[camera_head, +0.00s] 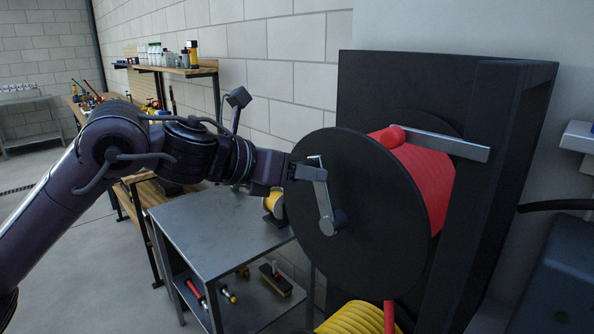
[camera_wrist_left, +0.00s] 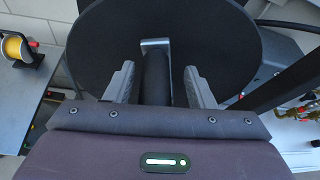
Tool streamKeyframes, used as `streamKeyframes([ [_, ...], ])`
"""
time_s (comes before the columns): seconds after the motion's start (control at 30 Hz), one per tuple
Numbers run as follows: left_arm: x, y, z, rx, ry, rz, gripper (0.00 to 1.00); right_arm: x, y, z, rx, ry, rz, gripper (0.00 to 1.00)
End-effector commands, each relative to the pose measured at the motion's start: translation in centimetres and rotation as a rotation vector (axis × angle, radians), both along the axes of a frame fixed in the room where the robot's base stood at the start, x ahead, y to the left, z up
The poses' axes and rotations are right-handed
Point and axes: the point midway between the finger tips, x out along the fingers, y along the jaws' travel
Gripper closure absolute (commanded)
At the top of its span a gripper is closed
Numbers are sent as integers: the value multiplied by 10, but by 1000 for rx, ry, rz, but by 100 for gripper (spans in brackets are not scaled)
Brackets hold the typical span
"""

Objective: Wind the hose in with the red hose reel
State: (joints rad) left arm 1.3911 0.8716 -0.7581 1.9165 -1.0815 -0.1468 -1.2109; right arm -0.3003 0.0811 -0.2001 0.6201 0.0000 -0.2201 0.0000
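The hose reel has a large black side disc (camera_head: 365,250) and red hose (camera_head: 425,175) wound behind it. A red strand hangs from the reel's underside. A grey metal crank (camera_head: 324,205) is on the disc's face, its outer end pointing up. My left gripper (camera_head: 302,172) is at that outer end. In the left wrist view the black crank handle (camera_wrist_left: 157,78) lies between the two fingers of my left gripper (camera_wrist_left: 160,85), with a narrow gap on each side. The gripper is open around the handle. My right gripper is not in view.
A yellow hose coil (camera_head: 352,319) sits below the red reel. A grey metal table (camera_head: 215,235) stands to the left, with a small yellow spool (camera_head: 273,203) on it and tools on its lower shelf. The dark reel cabinet (camera_head: 500,180) stands to the right, by the wall.

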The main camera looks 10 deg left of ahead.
Motion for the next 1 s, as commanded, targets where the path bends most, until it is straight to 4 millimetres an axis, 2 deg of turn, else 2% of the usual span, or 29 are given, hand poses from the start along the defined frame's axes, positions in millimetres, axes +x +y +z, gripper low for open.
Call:
streamKeyframes([
  [0.27, -2, 3, 0, 1, 1, 3, 51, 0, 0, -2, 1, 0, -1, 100],
  [0.7, -45, 44, 24, 1, -1, 1, 51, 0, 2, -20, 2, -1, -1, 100],
  [1.0, -52, 49, 29, 2, 2, -1, 51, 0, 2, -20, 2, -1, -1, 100],
])
